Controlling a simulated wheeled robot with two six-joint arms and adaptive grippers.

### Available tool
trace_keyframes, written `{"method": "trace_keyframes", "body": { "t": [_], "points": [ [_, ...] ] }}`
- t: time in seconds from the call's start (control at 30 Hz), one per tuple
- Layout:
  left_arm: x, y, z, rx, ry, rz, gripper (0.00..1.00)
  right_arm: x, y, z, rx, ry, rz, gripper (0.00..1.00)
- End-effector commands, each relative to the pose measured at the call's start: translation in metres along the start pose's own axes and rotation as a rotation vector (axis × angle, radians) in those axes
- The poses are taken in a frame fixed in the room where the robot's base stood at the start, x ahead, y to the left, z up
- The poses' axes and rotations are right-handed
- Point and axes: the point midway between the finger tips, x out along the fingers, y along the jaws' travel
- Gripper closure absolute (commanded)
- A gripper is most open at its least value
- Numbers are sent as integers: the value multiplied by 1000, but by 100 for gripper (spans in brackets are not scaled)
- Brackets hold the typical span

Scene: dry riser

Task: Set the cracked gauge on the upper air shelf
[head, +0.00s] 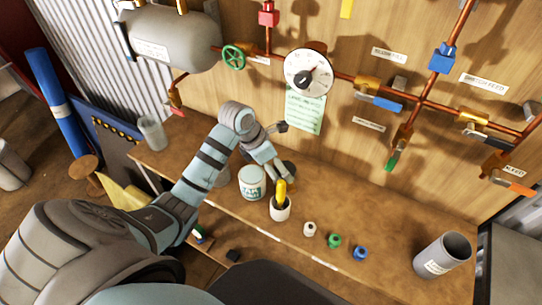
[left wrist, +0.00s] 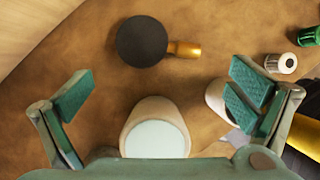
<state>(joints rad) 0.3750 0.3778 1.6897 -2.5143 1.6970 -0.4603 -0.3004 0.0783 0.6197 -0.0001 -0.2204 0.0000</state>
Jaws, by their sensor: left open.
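A dark round gauge (left wrist: 142,41) with a brass stem lies on the bench in the left wrist view, apparently face down, so no crack shows. In the head view a dark disc (head: 288,168) by my left gripper appears to be it, partly hidden. A white-faced gauge (head: 307,72) is mounted on the wall pipes. My left gripper (head: 274,152) is open and empty above the bench; in the left wrist view its fingers (left wrist: 162,90) are spread, with the gauge beyond them. No upper air shelf can be made out. My right gripper is not in view.
A white-lidded can (head: 251,183) and a cup (head: 280,212) holding a yellow-handled thing stand close below the left gripper. White, green and blue small parts (head: 334,240) lie right of them. A grey cup (head: 442,255) stands at the right end. Copper pipes (head: 360,80) cross the wall.

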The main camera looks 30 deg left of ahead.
Motion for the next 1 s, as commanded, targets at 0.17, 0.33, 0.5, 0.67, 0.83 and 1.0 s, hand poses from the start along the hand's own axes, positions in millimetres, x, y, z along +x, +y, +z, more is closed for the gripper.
{"method": "trace_keyframes", "body": {
  "t": [0.17, 0.33, 0.5, 0.67, 0.83, 1.0],
  "points": [
    [-43, 1, 1, 1, -1, 4, 0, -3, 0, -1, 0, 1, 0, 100],
    [-57, 0, 0, 0, 0, 0, 0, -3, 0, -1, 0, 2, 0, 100],
    [-57, 0, 0, -1, 0, -1, 0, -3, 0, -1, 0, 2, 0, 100],
    [-57, 0, 0, -1, 0, 0, 0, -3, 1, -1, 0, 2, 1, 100],
    [-56, 0, 1, 13, -10, -13, 0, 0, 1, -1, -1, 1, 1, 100],
    [-70, -3, 20, 202, -196, -204, 0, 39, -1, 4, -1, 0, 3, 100]
  ]
}}
